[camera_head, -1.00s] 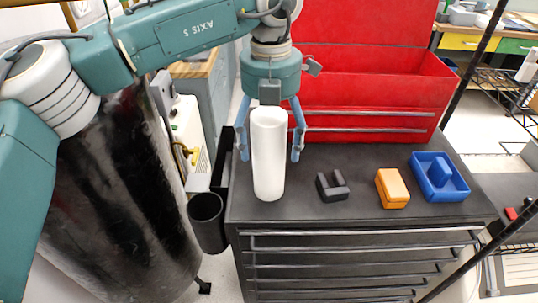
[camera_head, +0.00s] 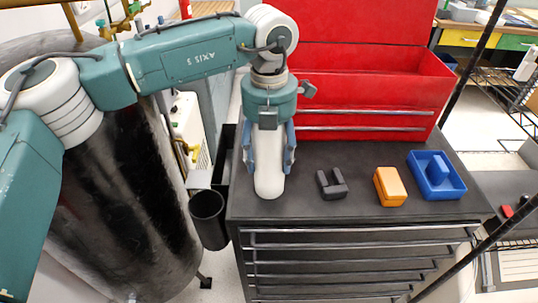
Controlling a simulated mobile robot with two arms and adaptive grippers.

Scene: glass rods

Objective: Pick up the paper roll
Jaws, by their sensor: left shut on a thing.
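The white paper roll (camera_head: 268,178) stands upright on the black top of the tool cabinet (camera_head: 310,212), near its left side. My left gripper (camera_head: 269,168) has come down over the roll from above, with one blue finger on each side of it. The fingers are shut on the roll. The gripper body hides the roll's top end. The roll's lower end still appears to be at the cabinet top; I cannot tell whether there is a gap. My right gripper is not in view.
To the right on the cabinet top are a black block-shaped holder (camera_head: 331,184), an orange box (camera_head: 390,186) and a blue tray (camera_head: 451,190). A red tool chest (camera_head: 370,95) stands behind. A black cup (camera_head: 208,218) hangs at the cabinet's left side.

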